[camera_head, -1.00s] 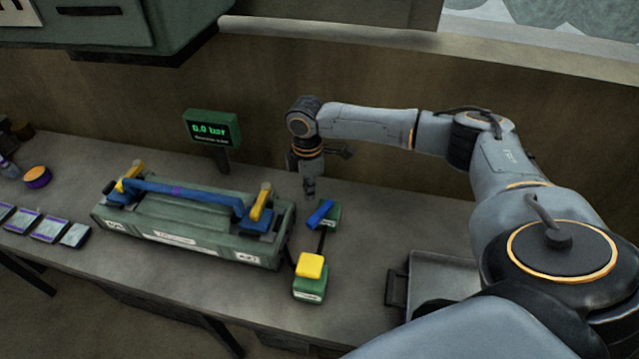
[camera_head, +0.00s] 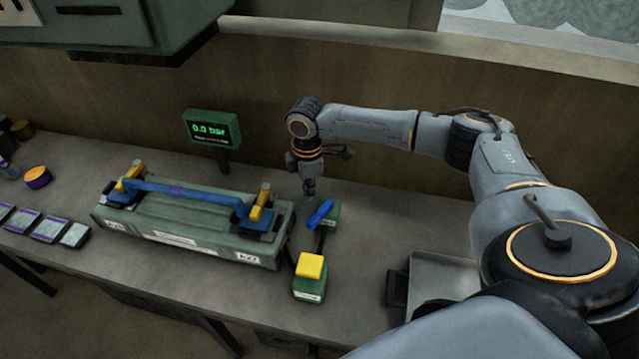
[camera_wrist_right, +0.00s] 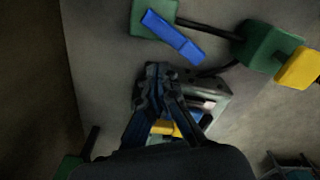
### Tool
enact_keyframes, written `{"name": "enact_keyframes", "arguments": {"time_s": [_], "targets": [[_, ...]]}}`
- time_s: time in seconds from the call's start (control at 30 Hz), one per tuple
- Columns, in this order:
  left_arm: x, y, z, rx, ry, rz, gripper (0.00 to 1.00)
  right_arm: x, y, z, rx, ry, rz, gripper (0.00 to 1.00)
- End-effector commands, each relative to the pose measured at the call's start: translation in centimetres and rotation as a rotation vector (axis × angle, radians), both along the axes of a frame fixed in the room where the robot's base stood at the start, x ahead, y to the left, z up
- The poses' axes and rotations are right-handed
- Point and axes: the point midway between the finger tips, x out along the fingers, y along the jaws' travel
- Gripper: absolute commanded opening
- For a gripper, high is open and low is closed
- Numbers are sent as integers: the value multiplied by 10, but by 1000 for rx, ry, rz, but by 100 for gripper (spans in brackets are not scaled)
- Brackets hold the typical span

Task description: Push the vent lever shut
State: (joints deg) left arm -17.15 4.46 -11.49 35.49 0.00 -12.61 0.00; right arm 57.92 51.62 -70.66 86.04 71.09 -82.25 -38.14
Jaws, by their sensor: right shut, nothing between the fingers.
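The vent lever (camera_head: 320,214) is a blue bar on a small green block (camera_head: 332,222), set at an angle to the right of the long green fixture. It also shows at the top of the right wrist view (camera_wrist_right: 173,36). My right gripper (camera_head: 309,192) points down just behind the lever in the head view, with its fingers together and empty. In the right wrist view its fingertips (camera_wrist_right: 155,78) are a little apart from the lever in the picture; the exact gap and height cannot be told. My left gripper is not in view.
A yellow-topped green box (camera_head: 310,287) stands in front of the lever block, joined by a dark pipe. The long green fixture (camera_head: 180,245) with a blue bar lies left. A gauge display (camera_head: 212,128) reads 0.0 bar. A grey tray (camera_head: 437,275) is at right.

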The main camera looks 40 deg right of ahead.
Motion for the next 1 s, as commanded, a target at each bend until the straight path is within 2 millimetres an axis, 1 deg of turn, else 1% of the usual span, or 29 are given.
{"name": "enact_keyframes", "arguments": {"time_s": [0.43,1.0], "targets": [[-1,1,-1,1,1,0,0,0,0,-1,0,0,0,0],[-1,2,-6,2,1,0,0,0,0,-19,-1,0,-1,0]]}}
